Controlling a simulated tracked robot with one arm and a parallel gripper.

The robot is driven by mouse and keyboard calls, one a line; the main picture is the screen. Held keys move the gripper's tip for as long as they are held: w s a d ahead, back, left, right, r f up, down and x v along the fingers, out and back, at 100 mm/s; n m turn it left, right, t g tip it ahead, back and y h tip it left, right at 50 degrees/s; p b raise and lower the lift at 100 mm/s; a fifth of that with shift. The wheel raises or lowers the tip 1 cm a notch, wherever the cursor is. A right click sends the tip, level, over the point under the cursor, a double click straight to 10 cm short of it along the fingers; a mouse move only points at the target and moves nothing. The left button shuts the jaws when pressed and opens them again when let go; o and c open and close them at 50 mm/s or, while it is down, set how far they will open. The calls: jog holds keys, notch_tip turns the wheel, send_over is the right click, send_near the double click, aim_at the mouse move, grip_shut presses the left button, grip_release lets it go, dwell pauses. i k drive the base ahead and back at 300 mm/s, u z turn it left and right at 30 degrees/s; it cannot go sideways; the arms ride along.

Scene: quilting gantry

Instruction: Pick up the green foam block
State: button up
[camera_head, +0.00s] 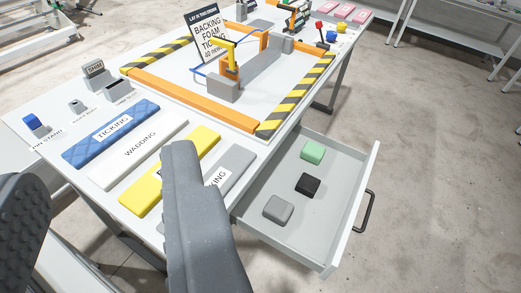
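The green foam block (312,151) lies in the far end of an open grey drawer (343,210) that sticks out from the white table. It is apart from the drawer's other two blocks, and nothing covers it. My gripper (105,172) is in the lower left, its two dark grey fingers wide apart with nothing between them. It is to the left of the drawer and well away from the green block. The right finger hides part of the yellow and grey slabs on the table.
A black block (308,185) and a grey block (278,209) share the drawer. The drawer's handle (364,212) sticks out right. Blue, white, yellow and grey slabs line the table's near edge. A striped frame (296,95) and a sign (206,36) stand behind. Floor at right is clear.

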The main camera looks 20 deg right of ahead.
aim_at(312, 152)
jog(key=u, duration=1.6)
jog(key=k, duration=1.3)
jog(key=z, duration=1.45)
jog(key=i, duration=1.4)
jog(key=z, duration=0.05)
